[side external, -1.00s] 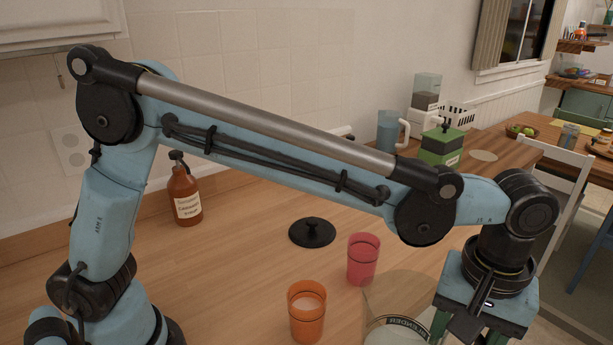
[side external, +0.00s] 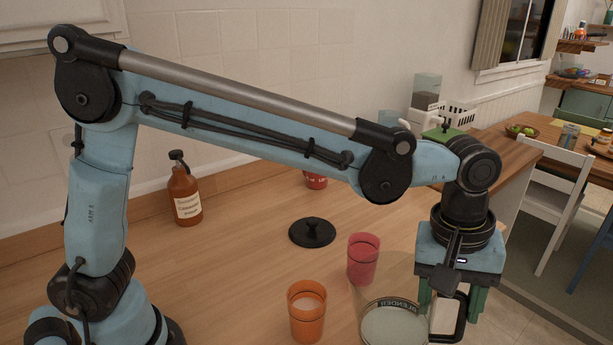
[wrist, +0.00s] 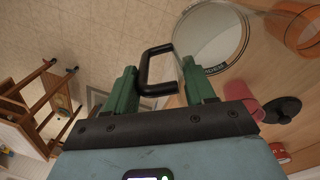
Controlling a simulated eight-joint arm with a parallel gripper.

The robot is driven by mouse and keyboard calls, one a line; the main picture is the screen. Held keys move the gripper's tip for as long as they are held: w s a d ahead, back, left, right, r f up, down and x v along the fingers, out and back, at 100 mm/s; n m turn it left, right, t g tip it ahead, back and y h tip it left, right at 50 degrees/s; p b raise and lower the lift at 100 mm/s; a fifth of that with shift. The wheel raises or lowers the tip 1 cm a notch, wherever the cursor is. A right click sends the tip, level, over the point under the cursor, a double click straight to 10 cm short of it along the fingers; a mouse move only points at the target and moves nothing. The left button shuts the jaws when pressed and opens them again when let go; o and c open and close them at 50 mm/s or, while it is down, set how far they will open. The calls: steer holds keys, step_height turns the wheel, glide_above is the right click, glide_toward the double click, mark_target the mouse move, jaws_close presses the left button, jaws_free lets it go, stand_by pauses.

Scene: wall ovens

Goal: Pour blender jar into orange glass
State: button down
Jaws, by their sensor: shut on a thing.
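The clear blender jar (side external: 365,287) has a dark-lettered label band and pale contents. It stands just right of the orange glass, cut by the lower edge of the side view; its tilt is hard to judge. In the wrist view the jar (wrist: 243,30) is ahead of my gripper. My gripper (side external: 452,303) has green fingers and is shut on the jar's black handle (wrist: 145,68), right of the jar. The orange glass (side external: 307,325) stands upright on the counter with something pale inside; it also shows at the wrist view's top right (wrist: 287,25).
A pink glass (side external: 362,260) stands close behind the jar. A black lid (side external: 312,233) lies behind the orange glass. A brown bottle (side external: 185,195) and a red container (side external: 315,181) stand farther back. A white chair (side external: 555,190) is beyond the counter's right end.

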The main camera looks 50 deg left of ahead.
mark_target(403, 268)
steer(key=s+a+r+t+h, duration=0.4)
steer(key=a+r+h, duration=0.1)
steer(key=a+h, duration=0.1)
steer(key=shift+s+a+r+h, duration=0.25)
steer(key=shift+a+r+h, duration=0.15)
steer(key=shift+a, duration=0.35)
steer(key=shift+s+a+r+t+h, duration=0.3)
steer(key=shift+a+r+t+h, duration=0.2)
steer(key=shift+r+h, duration=0.1)
stand_by(2.0)
steer(key=shift+s+a+r+t+h, duration=0.4)
steer(key=shift+a+r+h, duration=0.2)
steer(key=shift+h, duration=0.1)
stand_by(3.3)
